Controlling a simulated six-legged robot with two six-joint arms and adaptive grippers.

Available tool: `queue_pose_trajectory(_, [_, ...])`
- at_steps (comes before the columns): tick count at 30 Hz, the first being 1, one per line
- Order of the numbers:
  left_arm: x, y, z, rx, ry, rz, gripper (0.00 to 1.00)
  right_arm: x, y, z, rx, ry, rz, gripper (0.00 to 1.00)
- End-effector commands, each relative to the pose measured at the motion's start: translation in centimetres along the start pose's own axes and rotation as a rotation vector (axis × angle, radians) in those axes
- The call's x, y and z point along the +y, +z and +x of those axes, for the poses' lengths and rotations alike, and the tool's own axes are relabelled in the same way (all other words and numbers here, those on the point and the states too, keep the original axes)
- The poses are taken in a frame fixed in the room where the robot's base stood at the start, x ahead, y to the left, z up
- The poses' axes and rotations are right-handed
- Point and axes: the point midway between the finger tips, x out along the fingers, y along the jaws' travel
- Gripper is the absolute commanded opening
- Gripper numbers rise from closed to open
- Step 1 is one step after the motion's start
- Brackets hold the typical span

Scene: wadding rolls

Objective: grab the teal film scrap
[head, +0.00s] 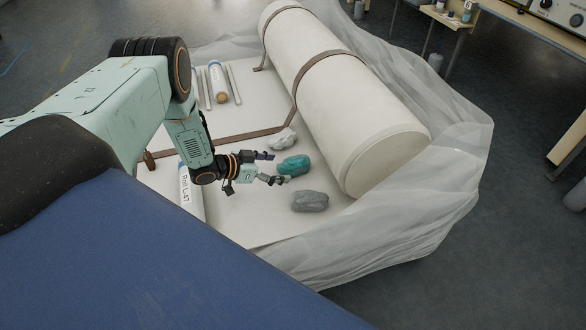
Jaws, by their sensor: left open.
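The teal film scrap (294,165) is a crumpled lump lying on the white surface in front of the large roll. My left gripper (272,168) comes in from the left, open, with its fingers pointing right toward the teal scrap. One finger is near the scrap's upper left and the other at its lower left. I cannot tell whether the fingers touch it. My right gripper is not in view.
A white scrap (283,139) lies behind the teal one and a grey scrap (310,201) in front. The big strapped wadding roll (345,95) lies to the right. A labelled roll (190,190) lies beneath my left arm. Clear film (455,150) drapes the edges.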

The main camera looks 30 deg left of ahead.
Motion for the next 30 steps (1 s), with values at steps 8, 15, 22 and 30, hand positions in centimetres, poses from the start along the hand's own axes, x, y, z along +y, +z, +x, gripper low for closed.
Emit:
queue_pose_trajectory(8, [-0.4,-0.5,2.8,0.002,0.005,0.006,0.81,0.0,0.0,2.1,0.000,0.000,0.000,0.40])
queue_pose_trajectory(15, [-0.4,-0.5,4.7,0.001,0.003,0.003,0.81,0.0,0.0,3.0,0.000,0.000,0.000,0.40])
queue_pose_trajectory(22, [-0.5,-0.7,4.6,0.001,0.002,0.001,0.77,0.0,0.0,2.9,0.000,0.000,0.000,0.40])
queue_pose_trajectory(30, [-0.6,-0.8,4.8,0.001,0.001,0.001,0.54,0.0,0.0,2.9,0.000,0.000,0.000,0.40])
